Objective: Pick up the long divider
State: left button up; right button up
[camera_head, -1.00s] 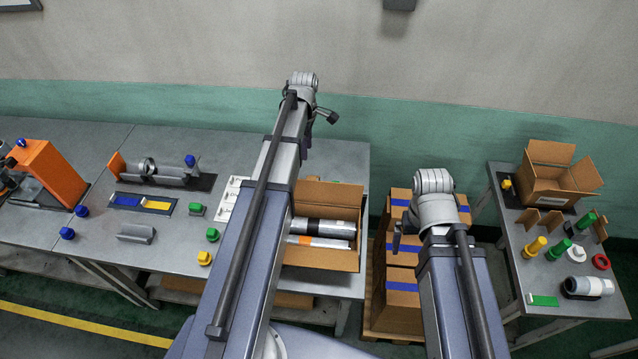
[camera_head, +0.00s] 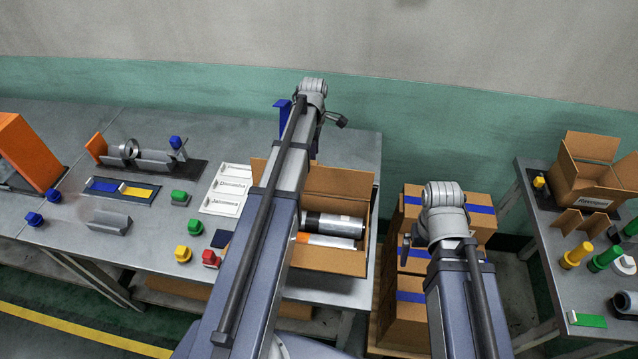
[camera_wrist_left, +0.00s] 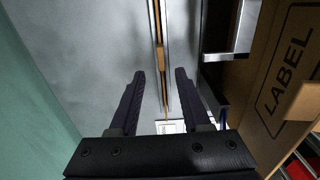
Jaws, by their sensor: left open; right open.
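A thin tan strip (camera_wrist_left: 160,45), seen nearly edge-on in the left wrist view, runs away from me along bright metal-coloured edges; it looks like the long divider, but I cannot be sure. My left gripper (camera_wrist_left: 161,80) is open, its two dark fingers apart on either side of the strip's line. I see no contact. In the head view my left arm covers this spot. A folded cardboard piece (camera_head: 583,222) stands on the right table. My right gripper is hidden behind its own arm in the head view.
An open carton (camera_head: 355,262) with silver rolls sits at the left table's right end. In the left wrist view a carton marked LABEL (camera_wrist_left: 285,85) is close on the right, and the teal wall (camera_wrist_left: 35,100) is on the left. Stacked cartons (camera_head: 402,310) stand between the tables.

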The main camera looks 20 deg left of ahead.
pick_arm(q)
jog(key=shift+f, duration=0.3)
notch_tip(320, 180, down, 3)
jog(key=b, duration=0.3)
jog(key=shift+r, duration=0.15)
jog(key=f+b, duration=0.2)
jog(key=d+f+b, duration=0.1)
jog(key=f+b, duration=0.2)
jog(key=shift+f, duration=0.1)
grip_shut()
dwell(0.5)
